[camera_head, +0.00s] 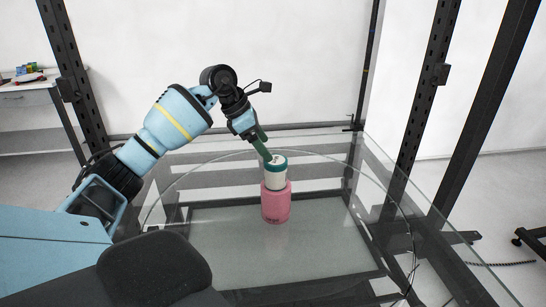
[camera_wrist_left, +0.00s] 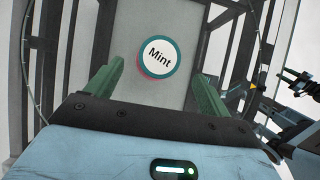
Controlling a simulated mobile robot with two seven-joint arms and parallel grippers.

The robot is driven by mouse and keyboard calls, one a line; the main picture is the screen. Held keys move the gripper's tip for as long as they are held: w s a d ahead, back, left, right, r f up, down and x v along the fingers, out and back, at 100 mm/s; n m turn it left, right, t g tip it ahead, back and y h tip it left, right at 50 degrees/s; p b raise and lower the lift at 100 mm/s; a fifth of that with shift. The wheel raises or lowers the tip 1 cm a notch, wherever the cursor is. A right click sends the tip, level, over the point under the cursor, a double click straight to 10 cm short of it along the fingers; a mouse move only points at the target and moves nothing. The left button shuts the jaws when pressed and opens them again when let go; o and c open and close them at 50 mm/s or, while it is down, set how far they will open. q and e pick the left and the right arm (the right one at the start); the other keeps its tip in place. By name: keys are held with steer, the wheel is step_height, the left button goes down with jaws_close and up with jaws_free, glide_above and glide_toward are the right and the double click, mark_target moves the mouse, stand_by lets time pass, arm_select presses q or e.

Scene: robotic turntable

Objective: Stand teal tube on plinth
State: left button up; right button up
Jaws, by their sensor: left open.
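The teal tube (camera_head: 275,178) is white with a teal top band and stands upright on the pink cylindrical plinth (camera_head: 276,205). In the left wrist view I look down on the tube's round top (camera_wrist_left: 158,56), a white disc with a teal ring and the word "Mint". A thin edge of the pink plinth (camera_wrist_left: 150,74) shows beneath it. My left gripper (camera_head: 266,157) is open, with green fingers at the tube's top, tilted down from the upper left. In the wrist view its spread fingers (camera_wrist_left: 160,74) lie either side of the tube, apart from it.
The plinth stands on a round glass turntable (camera_head: 330,235) inside a dark metal frame. Black uprights (camera_head: 425,90) rise at the right and left. The glass around the plinth looks clear. A side table (camera_head: 30,95) with small items stands at the far left.

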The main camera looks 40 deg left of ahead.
arm_select(q)
steer(key=shift+v, duration=1.4)
